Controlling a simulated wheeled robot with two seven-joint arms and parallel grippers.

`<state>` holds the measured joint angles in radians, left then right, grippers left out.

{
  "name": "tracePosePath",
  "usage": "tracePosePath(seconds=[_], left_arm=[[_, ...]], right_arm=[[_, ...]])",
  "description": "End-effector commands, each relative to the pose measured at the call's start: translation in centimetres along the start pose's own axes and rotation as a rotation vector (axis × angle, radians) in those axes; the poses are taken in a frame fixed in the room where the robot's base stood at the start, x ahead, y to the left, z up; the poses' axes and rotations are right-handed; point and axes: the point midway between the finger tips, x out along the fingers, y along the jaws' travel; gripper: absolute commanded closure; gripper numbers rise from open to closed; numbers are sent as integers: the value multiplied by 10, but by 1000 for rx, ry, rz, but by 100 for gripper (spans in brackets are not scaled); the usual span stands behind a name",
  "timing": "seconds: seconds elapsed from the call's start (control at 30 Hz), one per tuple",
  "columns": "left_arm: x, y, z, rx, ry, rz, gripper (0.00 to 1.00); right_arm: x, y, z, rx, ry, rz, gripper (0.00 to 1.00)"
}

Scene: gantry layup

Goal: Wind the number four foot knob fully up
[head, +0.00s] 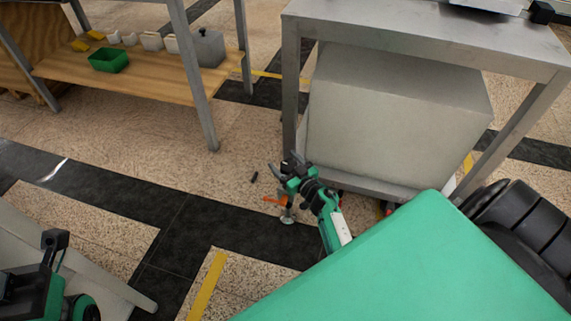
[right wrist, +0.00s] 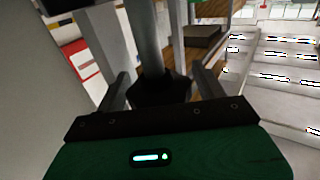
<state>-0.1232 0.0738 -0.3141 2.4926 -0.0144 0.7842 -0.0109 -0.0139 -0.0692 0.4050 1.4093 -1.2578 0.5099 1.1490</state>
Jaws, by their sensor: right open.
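The foot knob (right wrist: 160,90) is a dark, lobed knob on an upright grey metal post (right wrist: 146,40) in the right wrist view. My right gripper (right wrist: 163,92) is open, with one finger on each side of the knob; whether they touch it is unclear. In the head view my right gripper (head: 286,180) is low at the near left leg of the steel table (head: 430,35), and it mostly hides the knob. A round metal foot pad (head: 287,218) shows on the floor below it. No number is readable. My left gripper (head: 54,245) is at the lower left, its jaws unclear.
A large grey box (head: 395,125) fills the space under the table. An orange piece (head: 272,200) shows beside my right gripper. A small dark object (head: 254,177) lies on the floor. A wooden shelf (head: 130,85) with a green bin (head: 109,60) stands at upper left. Floor left of the gripper is clear.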

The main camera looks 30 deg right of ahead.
Motion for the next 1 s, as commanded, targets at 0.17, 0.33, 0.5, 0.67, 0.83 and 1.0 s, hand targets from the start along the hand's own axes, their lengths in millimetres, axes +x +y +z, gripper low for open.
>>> tracePosePath(seconds=[0.17,0.33,0.5,0.67,0.83,1.0], left_arm=[[1,0,-1,0,6,2,64],[1,0,-1,-1,8,3,64],[0,0,-1,-1,3,1,64],[-2,0,-1,-1,-6,-1,64],[-3,0,-1,-2,-8,-1,64],[-3,0,0,-1,-6,0,64]], right_arm=[[0,0,0,0,0,0,29],[0,0,0,1,0,0,61],[0,0,0,1,0,-1,67],[0,0,0,1,0,-1,67],[0,0,0,1,0,-1,67],[0,0,0,1,0,-1,67]])
